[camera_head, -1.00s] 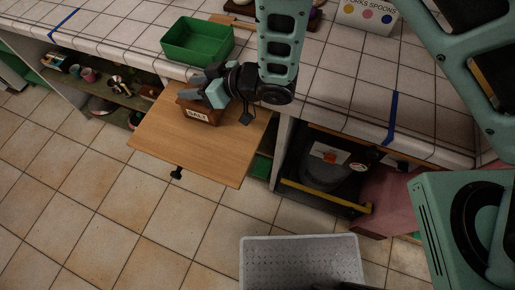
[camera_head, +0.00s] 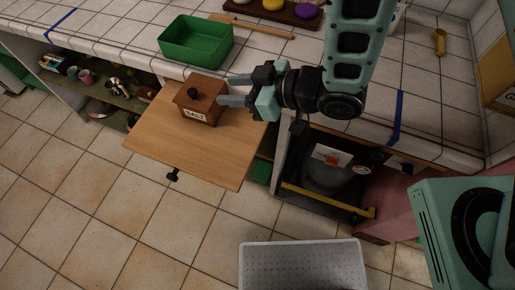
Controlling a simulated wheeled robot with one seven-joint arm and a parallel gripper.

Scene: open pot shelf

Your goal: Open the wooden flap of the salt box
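The salt box (camera_head: 201,101) is a small brown wooden box with a white "SALT" label on its front. It stands on a pull-out wooden board. Its wooden flap (camera_head: 204,86) forms the top, with a dark round knob (camera_head: 192,93) on it, and looks closed. My gripper (camera_head: 222,101) is to the right of the box, pointing left, with its two grey fingers spread apart. The fingertips are close to the box's right side; whether they touch it I cannot tell. Nothing shows between the fingers.
The wooden board (camera_head: 160,145) juts out below the tiled counter (camera_head: 130,40). A green bin (camera_head: 196,41) stands on the counter behind the box. An open shelf (camera_head: 115,95) with crockery is at left. A grey perforated tray (camera_head: 300,265) is at the bottom.

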